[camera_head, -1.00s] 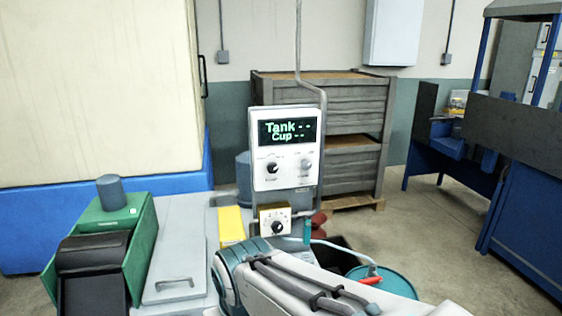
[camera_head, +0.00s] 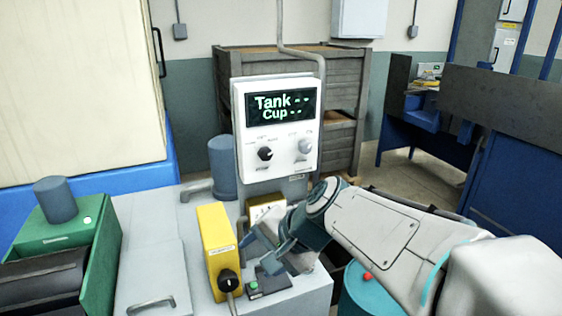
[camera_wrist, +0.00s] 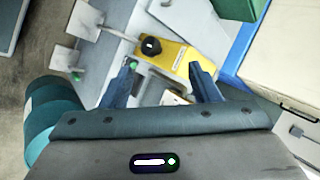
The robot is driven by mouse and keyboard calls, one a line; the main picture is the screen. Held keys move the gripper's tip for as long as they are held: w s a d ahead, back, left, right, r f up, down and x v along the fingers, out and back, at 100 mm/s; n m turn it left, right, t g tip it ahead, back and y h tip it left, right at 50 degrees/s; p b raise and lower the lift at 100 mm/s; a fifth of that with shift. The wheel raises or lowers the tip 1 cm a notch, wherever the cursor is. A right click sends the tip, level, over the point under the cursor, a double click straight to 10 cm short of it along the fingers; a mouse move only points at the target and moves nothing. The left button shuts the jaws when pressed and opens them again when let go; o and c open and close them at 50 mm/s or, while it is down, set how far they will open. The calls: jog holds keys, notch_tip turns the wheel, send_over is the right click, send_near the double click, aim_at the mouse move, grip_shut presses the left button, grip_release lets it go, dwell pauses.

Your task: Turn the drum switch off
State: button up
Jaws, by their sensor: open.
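A yellow box (camera_head: 214,250) with a black rotary knob (camera_head: 228,281) on its front stands on the grey machine top; I cannot read its label or tell which switch is the drum's. The yellow box (camera_wrist: 178,63) and its knob (camera_wrist: 150,45) also show in the wrist view, just beyond my fingertips. My gripper (camera_head: 267,250) is open and empty, to the right of the yellow box and apart from the knob. In the wrist view, my gripper (camera_wrist: 162,67) has its fingers spread. A small box with a green button (camera_head: 254,285) sits below it.
A white control panel (camera_head: 278,160) with a display and two knobs stands behind. A cream box (camera_head: 262,212) is partly hidden by my gripper. A green unit (camera_head: 98,232) with a dark drum is at left. A teal barrel (camera_head: 362,300) is at right.

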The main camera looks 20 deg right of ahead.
jog(key=w+d+m+t+b, duration=0.3)
jog(key=w+m, duration=0.2)
jog(key=m, duration=0.1)
jog(key=m+t+h+b, duration=0.5)
jog(key=m+t+b, duration=0.3)
jog(key=m, duration=0.9)
send_near(307, 149)
jog(key=shift+t, duration=0.4)
jog(key=w, duration=0.6)
jog(key=w+p, duration=0.1)
jog(key=w, duration=0.2)
jog(key=shift+w+f, duration=0.25)
jog(key=shift+f, duration=0.1)
jog(key=c, duration=1)
